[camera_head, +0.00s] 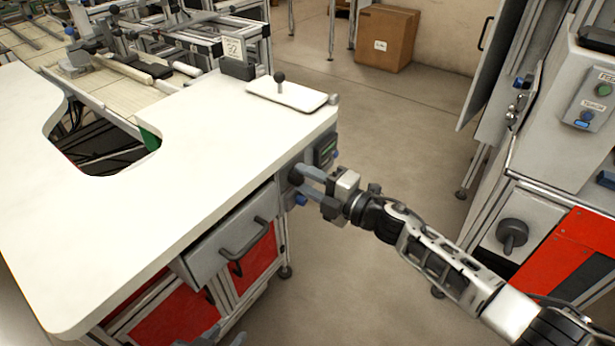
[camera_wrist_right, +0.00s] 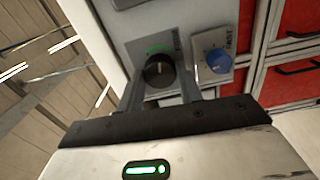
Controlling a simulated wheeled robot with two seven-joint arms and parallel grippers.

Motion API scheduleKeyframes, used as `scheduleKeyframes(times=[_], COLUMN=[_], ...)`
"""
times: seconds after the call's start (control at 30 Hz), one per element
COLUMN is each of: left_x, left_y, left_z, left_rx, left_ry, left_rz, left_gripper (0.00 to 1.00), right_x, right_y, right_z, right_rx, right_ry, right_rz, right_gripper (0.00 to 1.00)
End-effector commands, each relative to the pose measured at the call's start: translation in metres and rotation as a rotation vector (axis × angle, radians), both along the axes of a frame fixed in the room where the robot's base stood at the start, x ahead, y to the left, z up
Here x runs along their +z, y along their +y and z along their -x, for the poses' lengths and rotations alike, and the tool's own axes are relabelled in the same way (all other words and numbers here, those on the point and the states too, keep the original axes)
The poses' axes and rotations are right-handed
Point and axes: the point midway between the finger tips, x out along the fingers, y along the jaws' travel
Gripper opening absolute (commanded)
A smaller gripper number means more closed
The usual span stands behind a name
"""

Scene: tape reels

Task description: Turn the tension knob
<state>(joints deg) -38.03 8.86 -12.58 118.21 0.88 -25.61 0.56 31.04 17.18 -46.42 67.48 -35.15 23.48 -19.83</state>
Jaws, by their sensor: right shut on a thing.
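The black knob (camera_wrist_right: 158,73), which I take to be the tension knob, sits on a small grey plate with a green mark above it, on the table's end panel. My right gripper (camera_head: 304,178) is shut on this knob, with one finger on each side in the right wrist view (camera_wrist_right: 160,88). In the head view the fingers largely hide the knob. A blue knob (camera_wrist_right: 218,62) on its own plate, marked FAST, is beside it; it also shows below the gripper in the head view (camera_head: 301,199). My left gripper (camera_head: 228,339) shows only its tips, apart and empty, at the bottom edge.
The white tabletop (camera_head: 200,170) lies above the panel, with a drawer (camera_head: 226,238) to the left of the knobs. A machine with another black knob (camera_head: 512,235) stands at the right. The floor between is clear.

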Motion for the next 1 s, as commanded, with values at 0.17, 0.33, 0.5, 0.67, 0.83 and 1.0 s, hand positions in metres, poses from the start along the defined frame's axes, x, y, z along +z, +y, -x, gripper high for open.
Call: scheduleKeyframes(times=[0.17, 0.33, 0.5, 0.67, 0.83, 1.0], left_x=[-0.0011, -0.0024, -0.0021, -0.0011, 0.0013, 0.0028], left_y=[0.0005, 0.0006, 0.0007, 0.0002, -0.001, -0.0014], left_z=[0.0007, 0.0012, 0.0009, 0.0004, -0.0008, -0.0015], left_rx=[-0.001, 0.0, 0.0, 0.003, 0.006, 0.008], left_ry=[0.005, 0.007, 0.006, 0.004, 0.0, -0.004], left_rz=[-0.002, -0.003, -0.003, -0.001, 0.006, 0.009], left_gripper=[0.36, 0.36, 0.36, 0.36, 0.36, 0.36], right_x=[-0.0008, -0.0012, -0.0013, -0.0013, -0.0009, -0.0006], right_y=[-0.0002, -0.0002, -0.0002, -0.0002, -0.0002, -0.0009], right_z=[0.0004, 0.0004, 0.0004, 0.0004, 0.0002, 0.0005], right_rx=[0.0, 0.001, 0.001, 0.001, 0.0, 0.0], right_ry=[0.031, 0.04, 0.039, 0.039, 0.038, 0.038], right_rz=[-0.02, -0.027, -0.026, -0.026, -0.025, -0.026], right_gripper=[0.13, 0.13, 0.13, 0.44, 0.57, 0.57])
